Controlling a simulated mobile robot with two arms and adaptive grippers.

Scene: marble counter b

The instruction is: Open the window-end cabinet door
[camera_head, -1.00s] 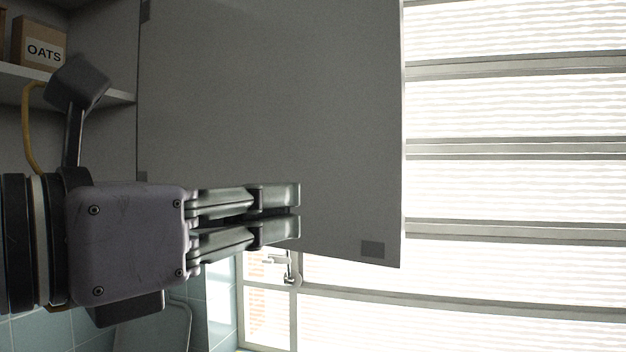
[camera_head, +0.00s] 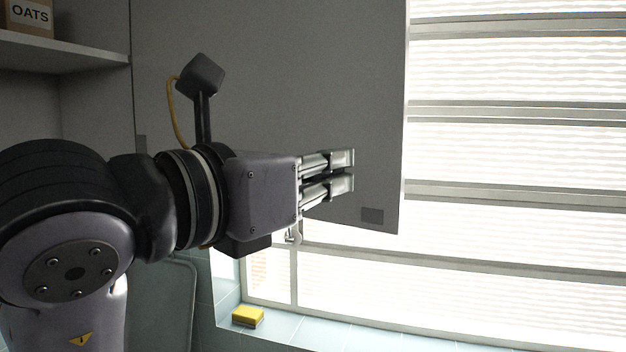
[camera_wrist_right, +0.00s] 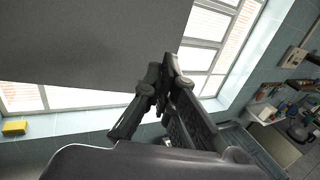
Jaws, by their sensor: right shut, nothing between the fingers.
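The window-end cabinet door (camera_head: 300,60) is a flat grey panel. It stands swung open, with shelves showing to its left and its free edge in front of the window. It also fills the upper left of the right wrist view (camera_wrist_right: 90,45). My right gripper (camera_head: 353,171) is shut and empty. In the head view it overlaps the lower part of the door; I cannot tell whether it touches. Its fingers also show in the right wrist view (camera_wrist_right: 165,80). My left gripper is not in view.
A box of oats (camera_head: 30,15) stands on the cabinet shelf (camera_head: 60,55) at upper left. A bright window (camera_head: 510,160) fills the right. A yellow sponge (camera_head: 248,316) lies on the tiled sill (camera_head: 310,332) below. The wrist view shows a cluttered counter at right.

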